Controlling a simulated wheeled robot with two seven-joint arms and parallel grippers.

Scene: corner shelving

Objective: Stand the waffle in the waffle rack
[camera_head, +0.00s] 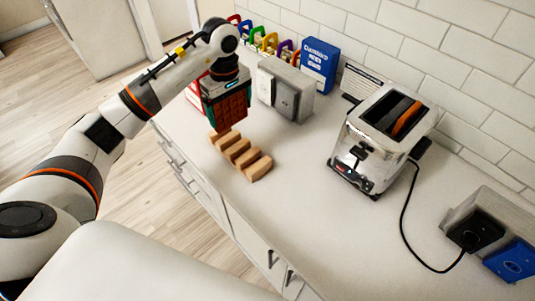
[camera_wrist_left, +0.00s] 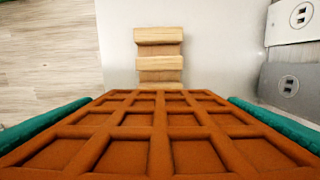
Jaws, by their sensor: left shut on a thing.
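My left gripper (camera_head: 226,92) has green fingers and is shut on the brown gridded waffle (camera_head: 232,112). The waffle hangs below the fingers, roughly upright. In the left wrist view the waffle (camera_wrist_left: 160,142) fills the lower part between the two green fingers. The waffle rack (camera_head: 257,171) is a row of light wooden blocks with gaps, lying on the counter. The waffle is over or just behind the rack's far end, and its lower edge hides part of it. In the left wrist view the rack (camera_wrist_left: 158,36) lies straight beyond the waffle. My right gripper is not in view.
A chrome toaster (camera_head: 356,150) with an orange-brown slice in a slot stands to the right, its black cord running forward. A grey socket box (camera_head: 290,90), a blue box (camera_head: 319,64) and coloured rings stand by the wall. The counter between rack and toaster is clear.

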